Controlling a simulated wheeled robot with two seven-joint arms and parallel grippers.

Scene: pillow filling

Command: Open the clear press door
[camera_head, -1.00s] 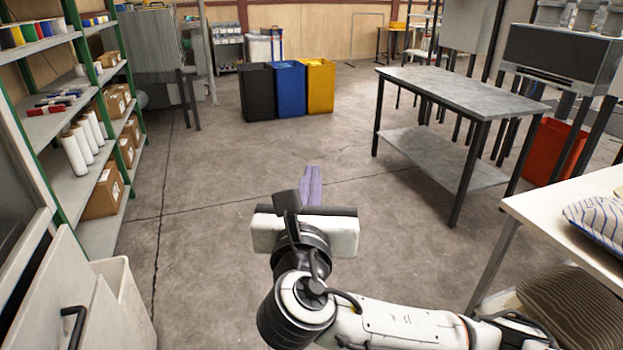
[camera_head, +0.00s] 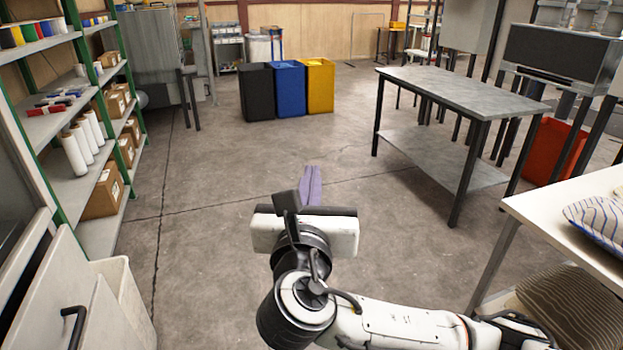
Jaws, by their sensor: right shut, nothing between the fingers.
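My right gripper (camera_head: 311,172) is in the lower middle of the head view, its arm coming in from the lower right. Its purple fingers lie together, pointing away over bare floor. It is shut and empty and touches nothing that I can see. My left gripper is out of view. I cannot make out a clear press door. A light cabinet front with a dark handle (camera_head: 74,322) shows at the lower left, and a dark panel above it is cut off by the picture's left edge; I cannot tell whether it belongs to a press.
Green-framed shelves (camera_head: 97,235) line the left, behind a pale bin (camera_head: 125,290). A grey workbench (camera_head: 455,88) stands right of centre. A white table (camera_head: 545,205) with a striped pillow (camera_head: 597,222) is at the right. Black, blue and yellow bins (camera_head: 288,90) stand farther back. The middle floor is clear.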

